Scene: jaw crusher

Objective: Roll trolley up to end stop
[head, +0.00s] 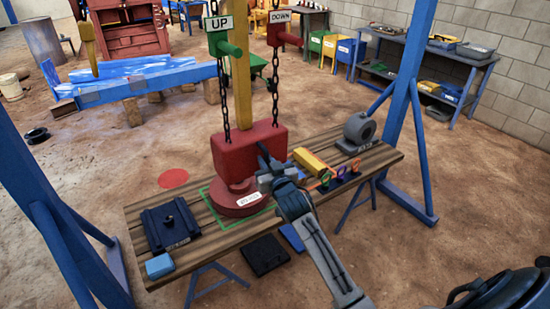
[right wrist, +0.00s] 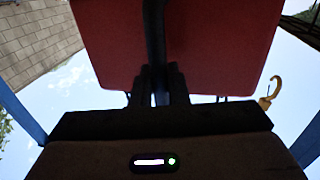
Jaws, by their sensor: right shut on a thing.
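My right gripper (head: 268,172) is at the front right of a big red block (head: 248,150), above the bench. In the right wrist view the jaws (right wrist: 158,88) are shut on a dark upright bar (right wrist: 155,35) that runs up in front of a red surface (right wrist: 205,45). Two chains hang by the block, with a green UP handle (head: 222,42) and a red DOWN handle (head: 283,37). I cannot make out a trolley or an end stop for certain. My left gripper is out of view.
The wooden bench (head: 219,238) carries a labelled red disc (head: 236,200), a dark plate (head: 170,228), a light blue block (head: 159,266), a yellow bar (head: 311,161) and a grey round part (head: 359,130). Blue frame posts (head: 412,95) flank it. A yellow hook (right wrist: 269,89) shows in the wrist view.

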